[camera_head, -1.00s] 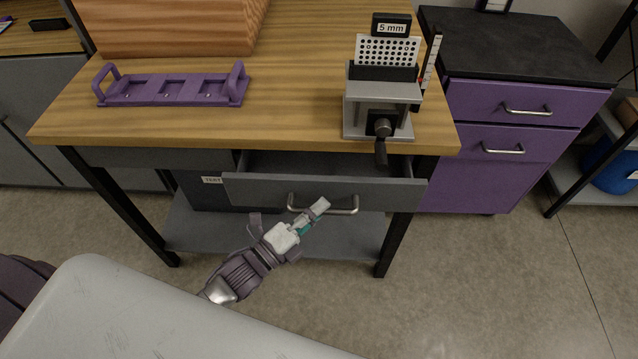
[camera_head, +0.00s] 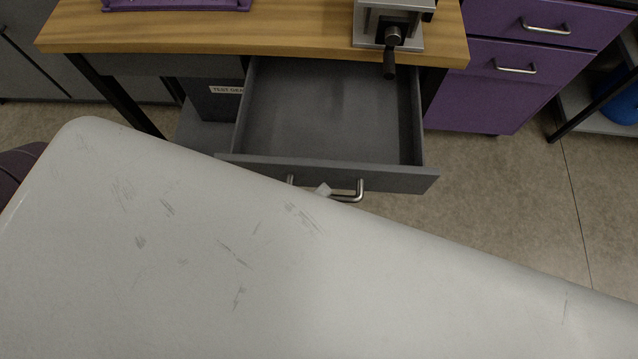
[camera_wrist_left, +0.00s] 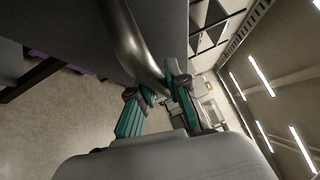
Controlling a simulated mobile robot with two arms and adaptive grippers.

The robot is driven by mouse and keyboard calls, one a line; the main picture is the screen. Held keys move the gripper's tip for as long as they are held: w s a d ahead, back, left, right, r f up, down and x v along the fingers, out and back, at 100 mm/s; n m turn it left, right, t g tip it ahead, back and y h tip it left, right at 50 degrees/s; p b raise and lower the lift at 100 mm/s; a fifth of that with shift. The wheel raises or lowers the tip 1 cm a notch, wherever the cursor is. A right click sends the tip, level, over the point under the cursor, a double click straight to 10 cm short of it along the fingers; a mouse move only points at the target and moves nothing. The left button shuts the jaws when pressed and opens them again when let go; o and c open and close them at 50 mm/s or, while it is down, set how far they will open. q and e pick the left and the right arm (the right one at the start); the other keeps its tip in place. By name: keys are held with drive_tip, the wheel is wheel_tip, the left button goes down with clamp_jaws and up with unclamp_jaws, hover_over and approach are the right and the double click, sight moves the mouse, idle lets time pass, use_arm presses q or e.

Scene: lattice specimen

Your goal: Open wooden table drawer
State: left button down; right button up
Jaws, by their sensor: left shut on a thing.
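The wooden table (camera_head: 200,33) stands at the top of the head view. Its grey drawer (camera_head: 330,115) is pulled well out, and its inside looks empty. The metal handle (camera_head: 350,195) is on the drawer's front. In the left wrist view, the gripper's teal-padded fingers (camera_wrist_left: 157,97) are shut on the handle bar (camera_wrist_left: 138,48). My right gripper is in neither view.
A grey vise-like device (camera_head: 390,25) with a crank stands on the table edge above the drawer. A purple tray (camera_head: 178,4) lies at the back left. A purple cabinet (camera_head: 490,90) stands at the right. Floor (camera_head: 500,190) is clear at the lower right.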

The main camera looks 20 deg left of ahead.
use_arm(q)
drive_tip(key=c, duration=1.1)
unclamp_jaws()
drive_tip(key=shift+c, duration=0.2)
drive_tip(key=v, duration=1.2)
